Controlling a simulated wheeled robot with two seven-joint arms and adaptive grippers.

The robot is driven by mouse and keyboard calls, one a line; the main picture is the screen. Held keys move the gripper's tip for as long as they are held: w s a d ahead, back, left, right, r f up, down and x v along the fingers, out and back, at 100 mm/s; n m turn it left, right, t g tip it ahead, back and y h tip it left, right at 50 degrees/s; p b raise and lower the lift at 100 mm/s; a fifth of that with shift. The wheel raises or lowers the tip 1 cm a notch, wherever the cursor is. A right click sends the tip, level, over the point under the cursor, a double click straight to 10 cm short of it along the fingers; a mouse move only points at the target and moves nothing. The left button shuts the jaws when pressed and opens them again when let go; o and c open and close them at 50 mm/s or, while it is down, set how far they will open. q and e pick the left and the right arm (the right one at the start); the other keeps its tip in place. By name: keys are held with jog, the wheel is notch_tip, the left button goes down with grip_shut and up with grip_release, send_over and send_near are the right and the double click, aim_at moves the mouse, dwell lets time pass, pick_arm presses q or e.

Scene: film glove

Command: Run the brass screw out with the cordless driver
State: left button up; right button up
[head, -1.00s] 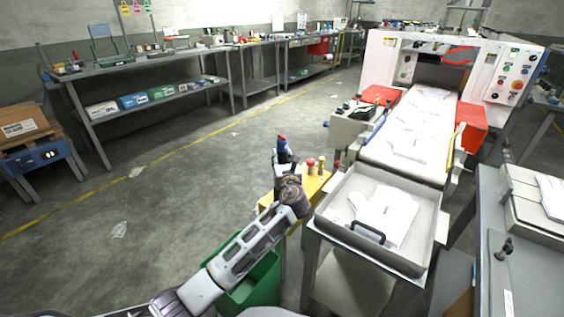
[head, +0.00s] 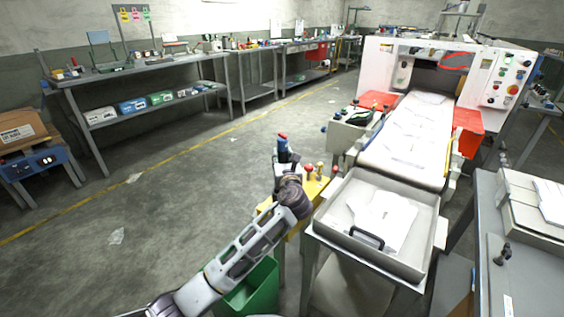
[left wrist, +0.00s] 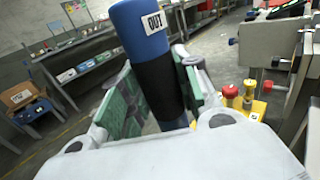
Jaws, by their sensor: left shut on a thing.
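My left gripper (left wrist: 155,95) is shut on the cordless driver (left wrist: 140,30), a blue cylinder with a black grip band and a white label reading "OUT". The driver stands roughly upright between the green finger pads. I cannot make out the brass screw. My right gripper is not in view.
A grey tray (head: 330,205) with white film sheets stands right of my left arm. A conveyor machine (head: 452,80) is behind it. A green bin (head: 262,285) is below my forearm. Benches (head: 150,75) line the far wall; the floor at left is open.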

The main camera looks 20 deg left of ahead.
pick_arm(q)
jog(key=s+d+r+m+t+h, duration=0.1)
jog(key=s+d+r+m+h, duration=0.25)
jog(key=s+d, duration=0.6)
jog(key=s+d+f+h, duration=0.2)
jog(key=s+f, duration=0.3)
jog(key=f, duration=0.2)
jog(key=s+d+f+m+h, duration=0.1)
jog(key=s+f+h, duration=0.1)
jog(key=s+f, duration=0.3)
notch_tip(320, 180, down, 3)
jog(key=shift+s+d+r+t, duration=0.1)
jog(key=shift+s+d+t, duration=0.2)
jog(key=shift+s+d, duration=0.05)
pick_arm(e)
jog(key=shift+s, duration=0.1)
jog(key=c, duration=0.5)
pick_arm(q)
jog(key=shift+r, duration=0.2)
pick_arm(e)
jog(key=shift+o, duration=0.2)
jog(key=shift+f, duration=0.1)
